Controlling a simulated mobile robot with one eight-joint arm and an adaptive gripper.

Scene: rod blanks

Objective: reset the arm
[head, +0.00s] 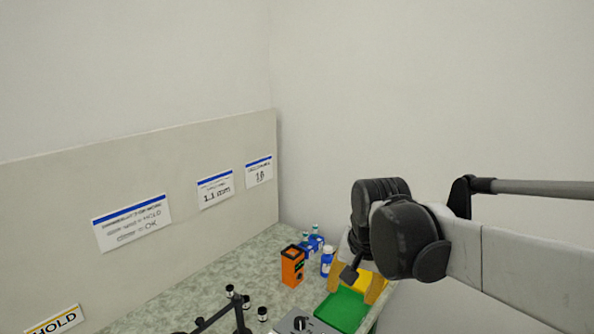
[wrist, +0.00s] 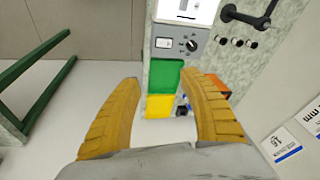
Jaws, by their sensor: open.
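My gripper (wrist: 163,82) is open and empty in the wrist view, its two ribbed yellow fingers spread wide above the bench end. Below the gap between them lie a green pad (wrist: 166,77) and a yellow pad (wrist: 160,106). In the head view my arm reaches in from the right, and its dark wrist joints hide much of the gripper. Part of a yellow finger shows beneath them, over the bench's right end near the green pad (head: 343,310). No rod blank can be made out in the grip.
An orange box (head: 292,267) and blue bottles (head: 327,261) stand near the bench's back corner. A grey box with a knob (head: 300,323) and a black stand (head: 230,312) are in front. A green frame (wrist: 38,83) stands left in the wrist view. A signed panel (head: 180,175) borders the bench.

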